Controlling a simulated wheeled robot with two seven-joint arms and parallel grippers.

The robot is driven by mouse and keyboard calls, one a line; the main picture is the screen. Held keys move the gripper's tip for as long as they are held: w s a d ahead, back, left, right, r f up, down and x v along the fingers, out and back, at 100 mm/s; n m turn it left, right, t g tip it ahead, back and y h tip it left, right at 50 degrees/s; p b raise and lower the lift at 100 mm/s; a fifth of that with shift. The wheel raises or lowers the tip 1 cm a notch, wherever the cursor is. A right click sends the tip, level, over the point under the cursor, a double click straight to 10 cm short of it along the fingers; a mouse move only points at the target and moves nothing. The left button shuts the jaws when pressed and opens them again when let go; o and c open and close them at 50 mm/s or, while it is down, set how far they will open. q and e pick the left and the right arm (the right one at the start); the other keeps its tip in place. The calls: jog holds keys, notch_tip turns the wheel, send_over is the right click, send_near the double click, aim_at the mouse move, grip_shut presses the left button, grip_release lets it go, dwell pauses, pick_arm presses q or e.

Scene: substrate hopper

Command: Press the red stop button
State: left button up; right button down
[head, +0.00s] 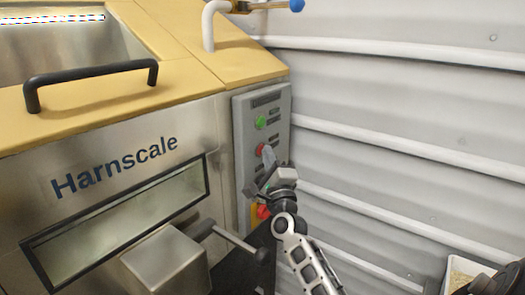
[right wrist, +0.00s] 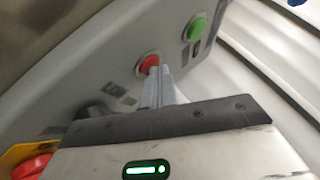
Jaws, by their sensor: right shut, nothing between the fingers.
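The red stop button (head: 260,149) sits on the grey control panel (head: 242,125) at the right end of the machine's front, below a green button (head: 261,122). My right gripper (head: 268,156) is shut and empty, its fingertips at the red button. In the right wrist view, the closed fingertips (right wrist: 160,76) overlap the lower right edge of the red button (right wrist: 148,63); whether they touch or press it I cannot tell. The green button (right wrist: 195,27) is up and to the right there. My left gripper is not in view.
A larger red knob (head: 263,211) on a yellow plate is lower on the panel, partly behind my right wrist. A lever (head: 235,240) juts out below the machine window. A ribbed wall (head: 400,100) stands close on the right. A white bin (head: 470,268) is at lower right.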

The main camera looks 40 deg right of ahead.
jog(key=shift+s, duration=0.15)
jog(key=shift+s+d, duration=0.2)
jog(key=shift+s, duration=0.45)
jog(key=s, duration=0.2)
jog(key=s+d+p, duration=0.1)
jog(key=s, duration=0.1)
jog(key=shift+s+d, duration=0.2)
jog(key=shift+s, duration=0.2)
dwell(0.6)
